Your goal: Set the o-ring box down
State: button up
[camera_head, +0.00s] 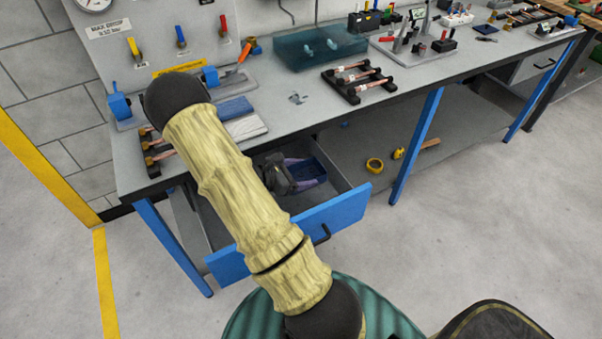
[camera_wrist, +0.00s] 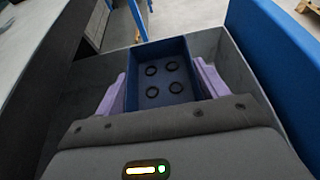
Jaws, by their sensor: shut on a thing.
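The o-ring box (camera_wrist: 152,99) is a small open blue box with several black rings on its floor, seen in the wrist view. My gripper (camera_wrist: 162,82) is shut on it, with a purple finger against each of two opposite sides. In the head view the box (camera_head: 309,170) and my gripper (camera_head: 300,176) are within the open drawer's outline, partly hidden by my wrist. The drawer (camera_head: 335,212) is grey inside with a blue front. I cannot tell whether the box touches the drawer floor.
The workbench (camera_head: 290,100) above carries a teal bin (camera_head: 318,48), a black rack with copper tubes (camera_head: 357,80) and small tools. The drawer's grey walls and blue front (camera_wrist: 275,60) surround the gripper closely.

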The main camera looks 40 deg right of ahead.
aim_at(301, 180)
jog(key=shift+r, duration=0.1)
notch_tip(301, 180, up, 7)
jog(key=p, duration=0.4)
